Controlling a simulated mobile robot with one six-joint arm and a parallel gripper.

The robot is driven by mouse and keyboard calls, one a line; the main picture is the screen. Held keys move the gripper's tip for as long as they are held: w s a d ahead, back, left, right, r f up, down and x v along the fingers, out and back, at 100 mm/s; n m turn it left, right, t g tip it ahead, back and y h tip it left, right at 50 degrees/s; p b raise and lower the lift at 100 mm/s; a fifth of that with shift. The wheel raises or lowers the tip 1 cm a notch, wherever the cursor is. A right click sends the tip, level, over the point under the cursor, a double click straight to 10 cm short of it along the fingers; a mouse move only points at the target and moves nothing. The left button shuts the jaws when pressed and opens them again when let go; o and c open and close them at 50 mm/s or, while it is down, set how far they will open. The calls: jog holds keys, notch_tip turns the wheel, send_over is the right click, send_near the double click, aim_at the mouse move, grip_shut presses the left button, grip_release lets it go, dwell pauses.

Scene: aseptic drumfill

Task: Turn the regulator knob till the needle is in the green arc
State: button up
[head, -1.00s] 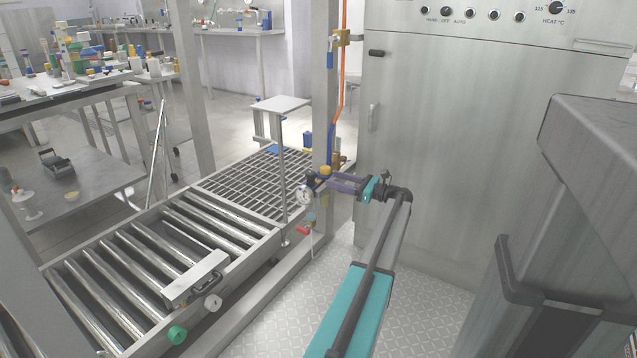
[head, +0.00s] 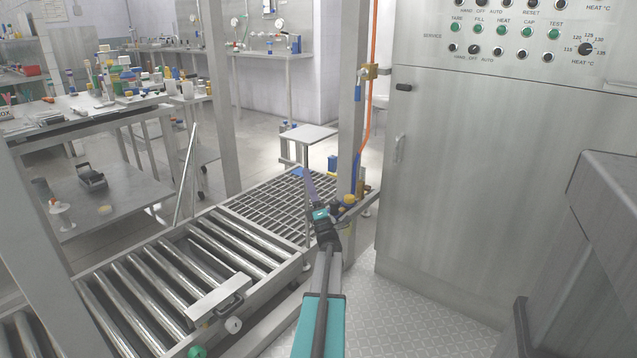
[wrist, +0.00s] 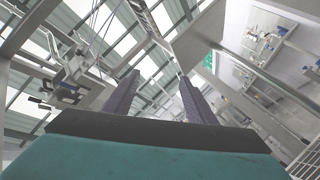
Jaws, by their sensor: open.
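My gripper (head: 307,174) is in the middle of the head view, its purple fingers pointing up and slightly left. In the wrist view its two fingers (wrist: 157,78) stand apart with nothing between them. A yellow fitting (head: 349,201) of the regulator assembly shows just right of my wrist, low on the steel post. My gripper is left of it and apart in the picture. The gauge is hidden behind my arm, so the needle and green arc cannot be read. I cannot make out the regulator knob. The wrist view shows only ceiling and room, no regulator.
A roller conveyor (head: 150,290) and a floor grating (head: 268,207) lie to the left. A small raised plate (head: 305,134) stands behind my gripper. The steel post (head: 349,110) and a large cabinet (head: 460,170) bound the right. Patterned floor (head: 420,310) is free before the cabinet.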

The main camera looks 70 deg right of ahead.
jog(key=w+a+f+m+g+p, duration=0.2)
jog(key=a+f+m+g, duration=0.5)
jog(key=m, duration=0.8)
jog(key=w+a+f+m+g+p, duration=0.3)
jog(key=a+f+m+g, duration=0.5)
jog(key=m, duration=0.7)
jog(key=w+a+g, duration=0.1)
jog(key=a+g, duration=0.1)
jog(key=a, duration=0.2)
jog(key=shift+w+a+f+g, duration=0.3)
jog(key=shift+w+a+g, duration=0.05)
jog(key=shift+w+g, duration=0.05)
jog(key=shift+c, duration=0.2)
jog(key=c, duration=0.4)
jog(key=shift+c, duration=0.3)
